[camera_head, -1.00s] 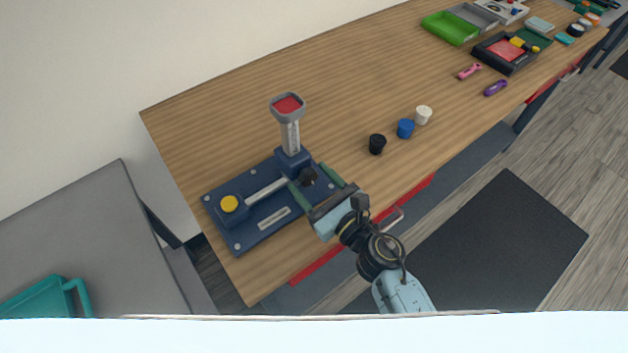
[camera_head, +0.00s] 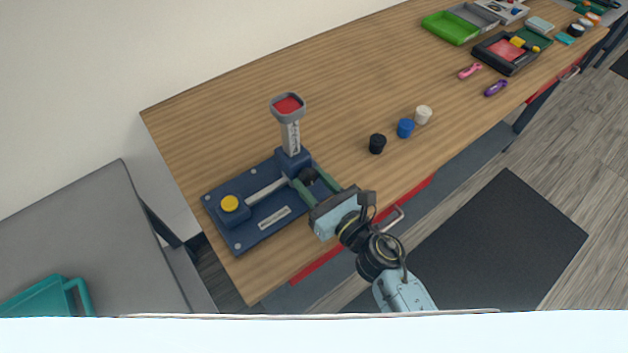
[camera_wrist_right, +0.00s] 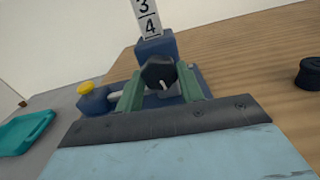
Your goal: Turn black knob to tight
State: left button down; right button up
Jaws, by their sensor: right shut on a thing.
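The black knob (camera_head: 307,176) sits on the near side of a blue block at the foot of an upright post, on a blue base plate (camera_head: 240,238). My right gripper (camera_head: 309,178) has its green fingers on either side of the knob and is shut on it. In the right wrist view the knob (camera_wrist_right: 159,72) sits between the fingertips (camera_wrist_right: 159,82), with a pale mark on its face. The post (camera_head: 291,138) carries a red-topped grey head (camera_head: 288,106) and a printed scale. My left gripper is not in view.
A yellow button (camera_head: 229,203) is on the plate's left end. Black (camera_head: 377,144), blue (camera_head: 405,128) and white (camera_head: 423,115) caps stand to the right. Trays and small tools lie at the far right. The table middle is clear.

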jog(key=m, duration=0.5)
jog(key=shift+p, duration=0.35)
jog(key=m, duration=0.5)
jog(key=shift+a+r+p, duration=0.1)
jog(key=shift+p, duration=0.3)
jog(key=m+p, duration=0.1)
jog(key=m, duration=0.3)
jog(key=m+p, duration=0.2)
jog(key=m, duration=0.4)
jog(key=shift+s+r, duration=0.1)
jog(key=m+p, duration=0.1)
jog(key=m, duration=0.3)
jog(key=m+p, duration=0.1)
jog(key=m, duration=0.4)
jog(key=shift+r, duration=0.1)
jog(key=m+p, duration=0.1)
jog(key=m, duration=0.3)
jog(key=shift+m, duration=2.2)
